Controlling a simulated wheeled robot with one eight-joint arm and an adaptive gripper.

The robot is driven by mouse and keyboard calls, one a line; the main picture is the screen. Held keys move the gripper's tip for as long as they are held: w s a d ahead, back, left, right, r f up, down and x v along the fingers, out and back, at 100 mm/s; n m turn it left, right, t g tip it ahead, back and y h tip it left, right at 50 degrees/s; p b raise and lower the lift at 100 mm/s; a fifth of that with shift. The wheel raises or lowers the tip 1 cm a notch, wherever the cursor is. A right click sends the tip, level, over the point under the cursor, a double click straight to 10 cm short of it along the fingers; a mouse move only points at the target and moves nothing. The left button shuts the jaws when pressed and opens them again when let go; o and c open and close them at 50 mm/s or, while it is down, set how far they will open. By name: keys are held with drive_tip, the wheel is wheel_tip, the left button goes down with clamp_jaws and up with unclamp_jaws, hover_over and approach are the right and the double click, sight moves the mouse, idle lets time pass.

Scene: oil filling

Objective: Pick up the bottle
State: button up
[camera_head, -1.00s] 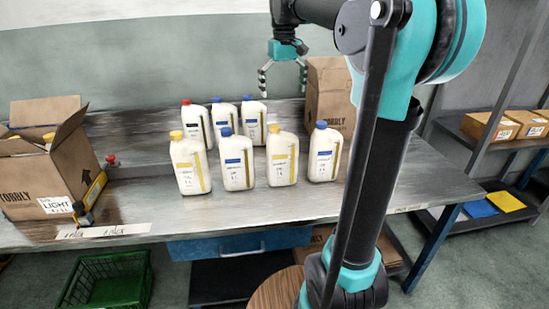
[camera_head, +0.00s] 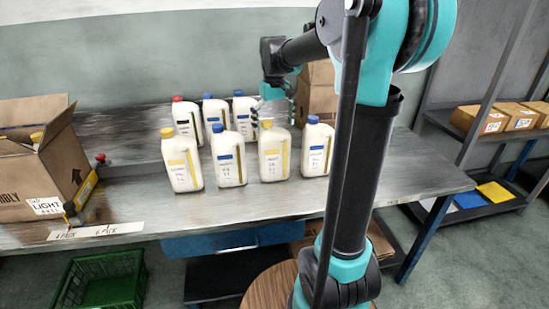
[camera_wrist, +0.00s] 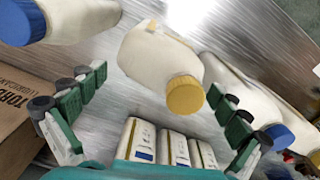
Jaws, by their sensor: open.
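Several white bottles stand upright on the grey table. In the head view the front row holds, from left to right, a yellow-capped bottle (camera_head: 182,166), a blue-capped one (camera_head: 228,162), another yellow-capped one (camera_head: 273,158) and another blue-capped one (camera_head: 317,154). My gripper (camera_head: 275,108) is just behind and above the right yellow-capped bottle. In the wrist view a yellow-capped bottle (camera_wrist: 155,55) lies between and beyond my open fingers (camera_wrist: 150,100). Nothing is held. Whether a finger touches a bottle cannot be told.
A back row holds a red-capped bottle (camera_head: 187,120) and two blue-capped ones (camera_head: 216,115). A cardboard box (camera_head: 315,105) stands behind at right. An open box (camera_head: 35,175) is at the left. The table front (camera_head: 370,200) at right is bare.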

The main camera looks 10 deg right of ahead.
sight(274, 134)
drive_tip(key=shift+f, duration=1.8)
drive_tip(key=shift+s, duration=0.1)
drive_tip(key=c, duration=1.3)
drive_tip(key=shift+r, duration=0.1)
